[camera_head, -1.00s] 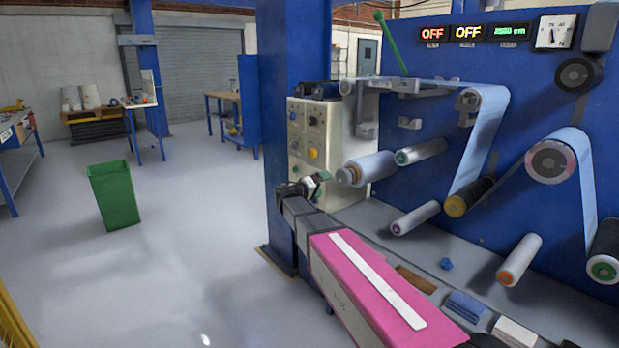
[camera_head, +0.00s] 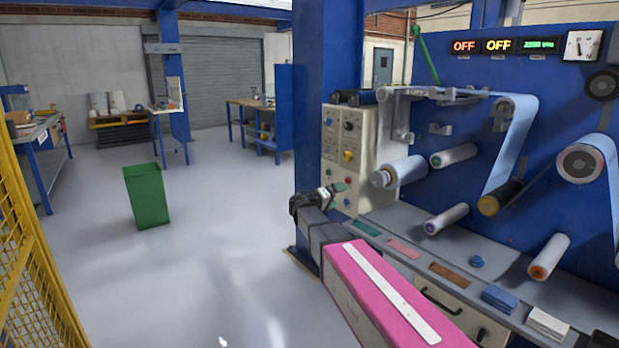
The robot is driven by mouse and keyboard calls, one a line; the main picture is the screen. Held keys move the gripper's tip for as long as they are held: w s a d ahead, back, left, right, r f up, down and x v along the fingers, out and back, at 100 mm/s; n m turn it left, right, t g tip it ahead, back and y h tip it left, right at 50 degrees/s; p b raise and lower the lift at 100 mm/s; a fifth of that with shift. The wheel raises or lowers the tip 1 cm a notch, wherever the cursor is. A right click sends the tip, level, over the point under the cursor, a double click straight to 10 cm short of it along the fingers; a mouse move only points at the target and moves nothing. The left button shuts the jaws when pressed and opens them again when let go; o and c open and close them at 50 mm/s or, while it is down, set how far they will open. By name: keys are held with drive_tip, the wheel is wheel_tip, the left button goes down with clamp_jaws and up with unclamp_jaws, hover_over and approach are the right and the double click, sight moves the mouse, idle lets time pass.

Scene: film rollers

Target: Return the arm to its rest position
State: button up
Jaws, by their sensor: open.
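My arm (camera_head: 375,285), with a pink upper face and a white strip, reaches from the lower right toward the middle of the picture. My gripper (camera_head: 334,192) is at its far end, small and dark with a bit of green at the tip. It is open, and I see no object held in it. It shows in front of the cream control panel (camera_head: 343,150), which has several buttons and knobs. The gap between gripper and panel cannot be judged.
The blue film machine with rollers (camera_head: 410,170) and its grey ledge (camera_head: 480,240) stand on the right. A blue column (camera_head: 325,60) rises behind my gripper. A green bin (camera_head: 147,197) stands on open floor. A yellow mesh fence (camera_head: 30,250) is at the left edge.

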drive_tip(key=s+d+f+g+y, duration=0.4)
drive_tip(key=s+d+f, duration=0.2)
drive_tip(key=s+f, duration=0.4)
drive_tip(key=s+d+f+g+y, duration=0.4)
drive_tip(key=s+d+f, duration=0.1)
drive_tip(key=s+f, duration=0.55)
drive_tip(key=s+a+f+m+g+y, duration=0.1)
drive_tip(key=s+a+f+g+y, duration=0.1)
drive_tip(key=s+f+y, duration=0.3)
drive_tip(key=s+y, duration=0.1)
drive_tip(key=s, duration=0.3)
drive_tip(key=shift+s+f, duration=0.15)
drive_tip(key=shift+s, duration=0.05)
